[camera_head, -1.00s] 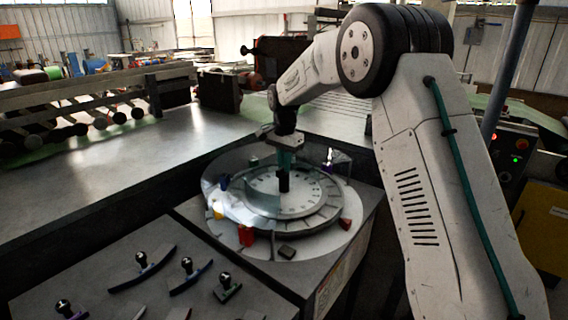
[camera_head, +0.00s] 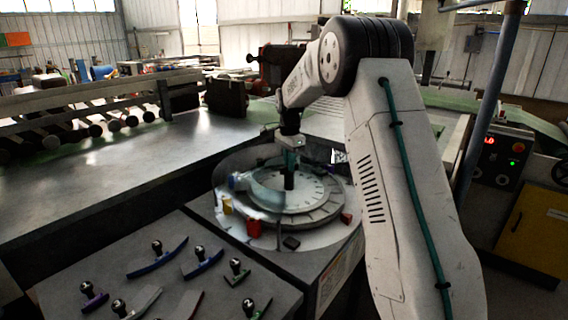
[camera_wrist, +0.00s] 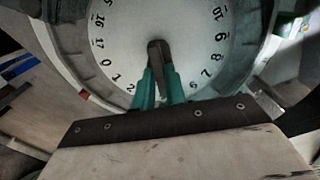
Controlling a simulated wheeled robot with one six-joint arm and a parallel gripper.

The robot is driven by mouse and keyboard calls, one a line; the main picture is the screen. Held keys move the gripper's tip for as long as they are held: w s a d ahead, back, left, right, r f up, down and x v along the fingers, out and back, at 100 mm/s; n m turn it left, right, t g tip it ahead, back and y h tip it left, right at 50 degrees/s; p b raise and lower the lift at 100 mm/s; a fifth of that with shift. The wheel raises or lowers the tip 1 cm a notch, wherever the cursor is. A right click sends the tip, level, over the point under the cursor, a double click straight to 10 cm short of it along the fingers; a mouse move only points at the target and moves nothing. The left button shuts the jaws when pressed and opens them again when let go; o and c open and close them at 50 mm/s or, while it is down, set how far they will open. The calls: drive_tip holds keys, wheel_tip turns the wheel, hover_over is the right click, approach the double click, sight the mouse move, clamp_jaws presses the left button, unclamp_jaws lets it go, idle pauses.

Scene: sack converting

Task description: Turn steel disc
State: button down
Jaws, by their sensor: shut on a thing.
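The steel disc (camera_head: 312,193) is a round grey plate on a raised round base, and its marked rim shows in the head view. In the wrist view the disc (camera_wrist: 110,32) carries a ring of black numbers. A dark upright post or handle (camera_wrist: 158,46) stands on the disc. My gripper (camera_head: 290,168) is upright over the disc in the head view. Its teal fingers (camera_wrist: 158,88) are shut on the dark handle from both sides in the wrist view. The fingers hide part of the handle and the lower edge of the number ring.
Several knobbed curved tools lie on the front-left plate (camera_head: 75,262).

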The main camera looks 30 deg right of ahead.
drive_tip(key=c, duration=1.4)
unclamp_jaws()
drive_tip(key=shift+c, duration=0.2)
drive_tip(key=shift+r, duration=0.1)
wheel_tip(320, 180, up, 8)
drive_tip(key=shift+f, duration=0.15)
